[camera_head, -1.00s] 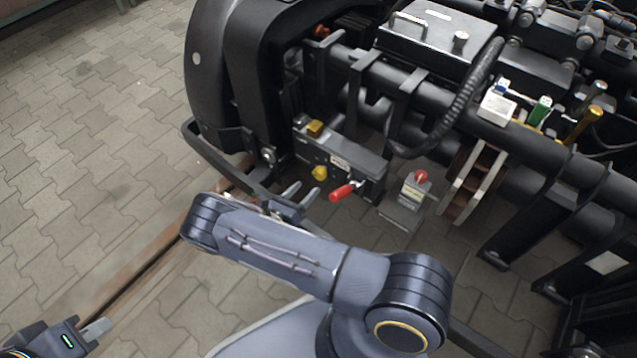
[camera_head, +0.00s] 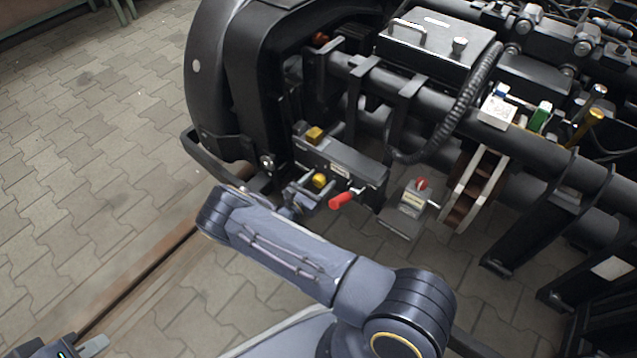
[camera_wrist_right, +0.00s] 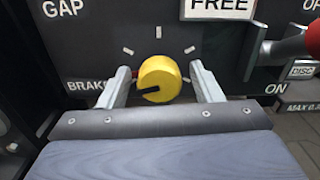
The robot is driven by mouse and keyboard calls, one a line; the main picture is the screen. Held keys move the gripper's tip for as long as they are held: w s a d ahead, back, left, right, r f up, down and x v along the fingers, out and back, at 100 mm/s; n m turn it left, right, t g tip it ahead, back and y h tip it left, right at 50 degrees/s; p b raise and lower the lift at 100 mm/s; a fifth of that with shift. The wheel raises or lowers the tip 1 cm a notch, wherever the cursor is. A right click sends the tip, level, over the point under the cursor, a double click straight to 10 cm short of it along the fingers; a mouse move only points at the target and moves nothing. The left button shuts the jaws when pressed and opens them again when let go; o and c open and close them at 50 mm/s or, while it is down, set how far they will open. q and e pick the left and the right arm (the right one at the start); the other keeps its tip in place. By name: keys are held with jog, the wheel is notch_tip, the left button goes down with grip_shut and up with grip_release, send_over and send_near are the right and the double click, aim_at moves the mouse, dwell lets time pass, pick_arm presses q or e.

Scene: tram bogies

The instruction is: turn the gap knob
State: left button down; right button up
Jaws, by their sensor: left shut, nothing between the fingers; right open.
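A yellow round knob (camera_head: 319,180) sits on the front of a dark panel box (camera_head: 360,184) on the bogie. In the right wrist view the knob (camera_wrist_right: 160,76) has a dark pointer mark aimed left and slightly down, near the word BRAKE. The word GAP is at the panel's upper left. My right gripper (camera_head: 307,194) is open at the panel. In the wrist view its fingers (camera_wrist_right: 160,72) stand on either side of the knob, with visible gaps; contact is not seen. My left gripper (camera_head: 92,347) is shut and empty at the lower left, away from the panel.
A red handle (camera_head: 342,199) sticks out just right of the knob; it also shows in the wrist view (camera_wrist_right: 314,38). A second yellow part (camera_head: 315,134) is on top of the box. A grey box with a red knob (camera_head: 421,184) stands to the right. Paved floor (camera_head: 90,150) is clear at left.

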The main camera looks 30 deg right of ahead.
aim_at(317, 184)
jog(key=shift+c, duration=0.2)
jog(key=c, duration=0.9)
jog(key=shift+n+b, duration=0.3)
jog(key=shift+n, duration=1.3)
jog(key=shift+c, duration=0.2)
jog(key=o, duration=1)
jog(key=p+v, duration=0.2)
jog(key=v, duration=0.4)
jog(key=shift+s+a+r, duration=0.1)
jog(key=shift+a, duration=0.15)
jog(key=shift+s+a, duration=0.25)
jog(key=shift+a, duration=0.35)
